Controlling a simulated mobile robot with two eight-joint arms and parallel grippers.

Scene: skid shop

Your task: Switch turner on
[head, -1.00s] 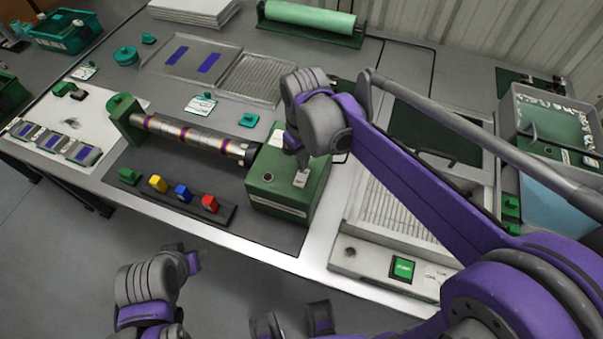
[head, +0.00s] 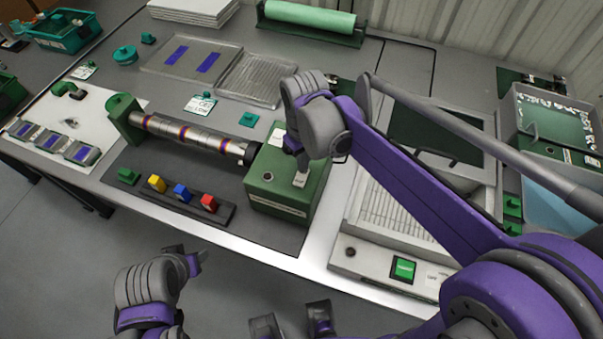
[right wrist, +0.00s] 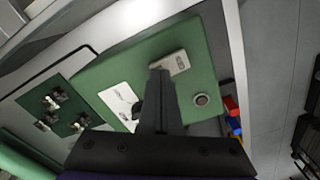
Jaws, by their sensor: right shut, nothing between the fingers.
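The turner is a long silver roller (head: 185,135) with purple and gold bands, joined to a green box (head: 278,202) at its right end. The box also fills the middle of the right wrist view (right wrist: 90,72). On its top is a pale switch plate (head: 301,179), seen as well in the right wrist view (right wrist: 170,62). My right gripper (right wrist: 161,73) is shut and empty, its tips over the edge of the plate; I cannot tell whether they touch it.
A round button (head: 267,176) sits on the box beside the plate. A rack with yellow, blue and red blocks (head: 182,193) lies in front of the roller. Right of the box stands a pale machine with a green switch (head: 403,268). Clear trays (head: 250,80) lie behind.

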